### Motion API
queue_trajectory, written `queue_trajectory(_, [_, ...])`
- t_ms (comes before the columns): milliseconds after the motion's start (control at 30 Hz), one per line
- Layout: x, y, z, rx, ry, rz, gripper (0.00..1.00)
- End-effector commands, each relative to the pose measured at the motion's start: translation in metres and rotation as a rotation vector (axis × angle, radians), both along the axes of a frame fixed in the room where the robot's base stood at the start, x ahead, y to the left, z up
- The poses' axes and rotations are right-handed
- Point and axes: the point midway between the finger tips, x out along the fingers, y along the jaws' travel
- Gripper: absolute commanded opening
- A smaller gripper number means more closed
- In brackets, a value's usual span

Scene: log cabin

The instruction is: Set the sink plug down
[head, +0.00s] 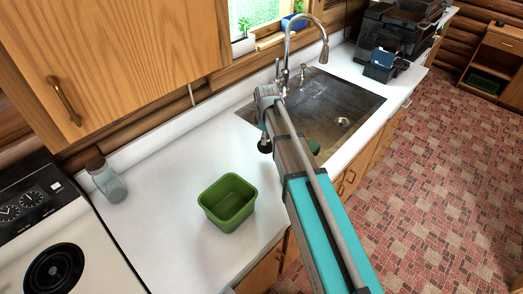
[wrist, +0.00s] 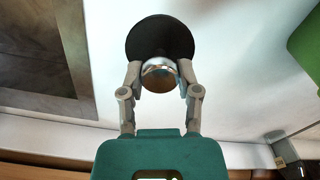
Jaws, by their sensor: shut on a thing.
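The sink plug (wrist: 160,38) is a black disc with a shiny metal knob. My gripper (wrist: 159,74) is shut on the knob, one finger on each side, in the wrist view. In the head view the plug (head: 265,146) shows as a small dark shape below the end of my arm, over the white counter just left of the sink. My arm hides most of the gripper there. I cannot tell whether the disc touches the counter.
The sink (head: 335,108) with its tall faucet (head: 288,50) is to the right. A green square tub (head: 228,203) stands on the counter (head: 150,230) at front left. A bottle (head: 108,182) stands near the stove (head: 50,235). The counter between tub and wall is clear.

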Motion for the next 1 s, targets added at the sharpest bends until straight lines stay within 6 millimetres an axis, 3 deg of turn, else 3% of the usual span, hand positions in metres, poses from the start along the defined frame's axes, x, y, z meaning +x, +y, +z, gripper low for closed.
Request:
queue_trajectory(133, [0.007, 0.007, -0.014, 0.0, 0.0, 0.001, 0.0])
queue_trajectory(733, [0.01, 0.011, -0.019, 0.0, 0.0, 0.002, 0.0])
queue_trajectory(1000, [0.014, 0.016, -0.04, 0.0, 0.0, 0.001, 0.0])
